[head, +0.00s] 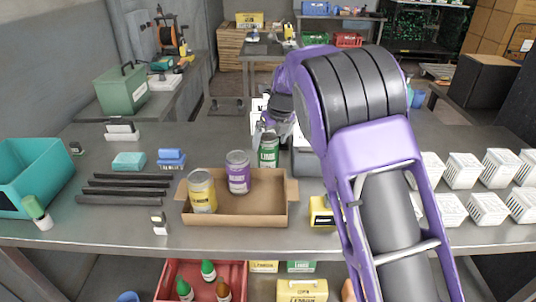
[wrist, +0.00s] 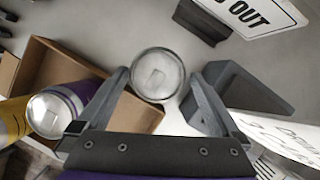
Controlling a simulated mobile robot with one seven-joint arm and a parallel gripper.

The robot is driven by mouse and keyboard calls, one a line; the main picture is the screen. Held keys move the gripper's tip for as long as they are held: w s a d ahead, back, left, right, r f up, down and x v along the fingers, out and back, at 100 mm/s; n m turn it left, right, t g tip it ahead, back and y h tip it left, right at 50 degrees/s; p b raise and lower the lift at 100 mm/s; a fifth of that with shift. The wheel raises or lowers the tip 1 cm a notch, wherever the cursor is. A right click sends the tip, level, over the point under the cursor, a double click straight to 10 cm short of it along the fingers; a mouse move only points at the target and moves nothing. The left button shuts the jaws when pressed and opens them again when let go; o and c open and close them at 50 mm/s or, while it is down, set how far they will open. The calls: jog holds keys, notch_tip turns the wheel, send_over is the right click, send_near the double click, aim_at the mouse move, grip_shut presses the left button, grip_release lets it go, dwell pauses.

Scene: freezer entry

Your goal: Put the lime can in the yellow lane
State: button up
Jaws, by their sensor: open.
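The lime can (head: 268,152), with a green label, stands upright just behind the cardboard tray (head: 240,217). In the wrist view its round silver lid (wrist: 157,75) shows between the fingertips of my gripper (wrist: 158,88). My gripper is open, with a finger on either side of the can; I cannot tell whether either touches it. In the head view it is partly hidden by my arm. A yellow can (head: 201,192) and a purple can (head: 238,174) stand in the tray. I cannot make out a yellow lane.
Dark bars (head: 125,190) lie left of the tray. A yellow-and-black item (head: 321,212) is right of the tray. A grey block (wrist: 245,88) and a sign (wrist: 255,14) stand near my gripper.

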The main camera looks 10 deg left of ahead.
jog(key=shift+x, duration=2.95)
jog(key=shift+s+a, duration=0.1)
grip_shut()
